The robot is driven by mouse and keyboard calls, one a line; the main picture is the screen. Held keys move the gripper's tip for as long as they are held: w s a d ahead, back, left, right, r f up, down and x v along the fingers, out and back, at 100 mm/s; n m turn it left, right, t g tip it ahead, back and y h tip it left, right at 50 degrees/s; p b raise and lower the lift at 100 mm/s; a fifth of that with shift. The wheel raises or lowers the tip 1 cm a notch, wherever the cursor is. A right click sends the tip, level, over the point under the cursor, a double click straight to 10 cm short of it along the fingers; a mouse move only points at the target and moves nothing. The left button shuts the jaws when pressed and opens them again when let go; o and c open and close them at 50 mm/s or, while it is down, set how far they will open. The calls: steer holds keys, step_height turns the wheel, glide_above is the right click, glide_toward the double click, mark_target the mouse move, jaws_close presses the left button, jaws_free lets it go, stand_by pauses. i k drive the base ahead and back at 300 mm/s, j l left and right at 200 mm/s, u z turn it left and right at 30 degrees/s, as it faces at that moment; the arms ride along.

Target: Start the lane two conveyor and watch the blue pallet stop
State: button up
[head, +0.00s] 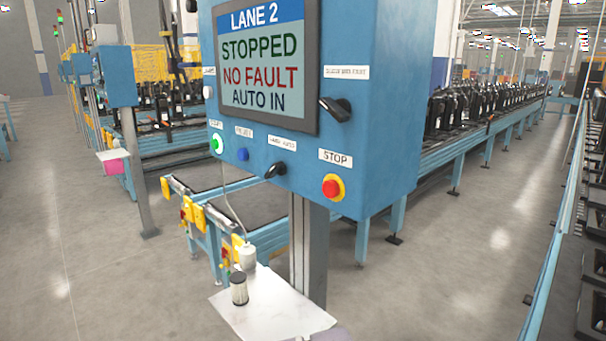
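The blue lane 2 control box (374,140) stands close in front of me on a grey post. Its screen (264,65) reads LANE 2, STOPPED, NO FAULT, AUTO IN. A green button (216,143) is at the lower left of the box, under a small label that is hard to read. A blue button (242,154) and a black selector knob (275,170) are to its right. The red STOP button (332,187) on a yellow ring is further right. A conveyor (470,146) carrying black compressors runs behind the box. I cannot make out a blue pallet. My gripper is not in view.
A pale shelf (270,312) below the box holds a dark cylinder (239,289) and a white container (247,256). Another blue box (104,76) on a post stands at left. A blue rail (560,240) runs along the right. Grey floor at left is clear.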

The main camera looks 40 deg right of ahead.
mark_target(215, 144)
steer(key=z, duration=1.1)
steer(key=i+l+u, duration=0.25)
steer(key=i+l, duration=0.05)
steer(key=l, duration=0.1)
